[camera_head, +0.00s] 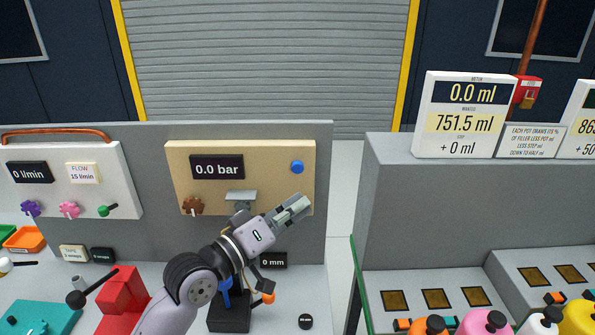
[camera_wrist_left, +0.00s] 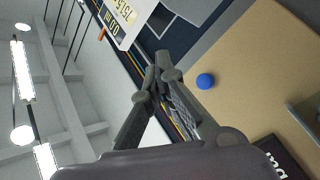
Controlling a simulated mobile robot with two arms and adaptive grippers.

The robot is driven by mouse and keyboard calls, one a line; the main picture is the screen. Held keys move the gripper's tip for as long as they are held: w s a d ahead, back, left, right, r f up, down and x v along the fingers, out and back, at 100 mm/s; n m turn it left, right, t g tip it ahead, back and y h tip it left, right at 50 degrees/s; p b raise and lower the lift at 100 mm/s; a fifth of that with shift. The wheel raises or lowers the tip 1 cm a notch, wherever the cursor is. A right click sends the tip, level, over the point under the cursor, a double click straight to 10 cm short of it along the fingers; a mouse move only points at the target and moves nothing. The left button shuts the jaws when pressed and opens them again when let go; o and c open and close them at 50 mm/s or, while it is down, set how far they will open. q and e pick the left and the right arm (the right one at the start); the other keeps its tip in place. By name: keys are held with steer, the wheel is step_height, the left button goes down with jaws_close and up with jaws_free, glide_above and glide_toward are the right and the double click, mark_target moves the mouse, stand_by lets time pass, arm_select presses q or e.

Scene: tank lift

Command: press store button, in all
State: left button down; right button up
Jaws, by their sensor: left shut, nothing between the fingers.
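A round blue button (camera_head: 297,167) is on the upper right of a tan panel (camera_head: 260,160) that reads 0.0 bar. The button carries no label that I can read, so I cannot tell whether it is the store button. My left gripper (camera_head: 302,204) is shut and empty, below the button and apart from it in the head view. In the left wrist view the closed fingertips (camera_wrist_left: 160,68) are to the left of the blue button (camera_wrist_left: 205,81). My right gripper is not in view.
A white panel (camera_head: 125,165) with a flow display and coloured knobs is at the left. A red block (camera_head: 122,300) stands on the bench. At the right, a grey stand (camera_head: 430,180) carries a meter (camera_head: 460,115) reading 0.0 ml, with several coloured pots below.

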mark_target(298, 167)
arm_select(q)
steer(key=w+b, duration=0.3)
steer(key=w, duration=0.5)
steer(key=shift+b, duration=0.4)
stand_by(1.0)
steer(key=shift+w, duration=0.35)
steer(key=shift+w+b, duration=0.45)
steer(key=shift+w, duration=0.05)
stand_by(0.6)
stand_by(0.3)
steer(key=shift+s+p, duration=0.75)
steer(key=shift+s, duration=0.2)
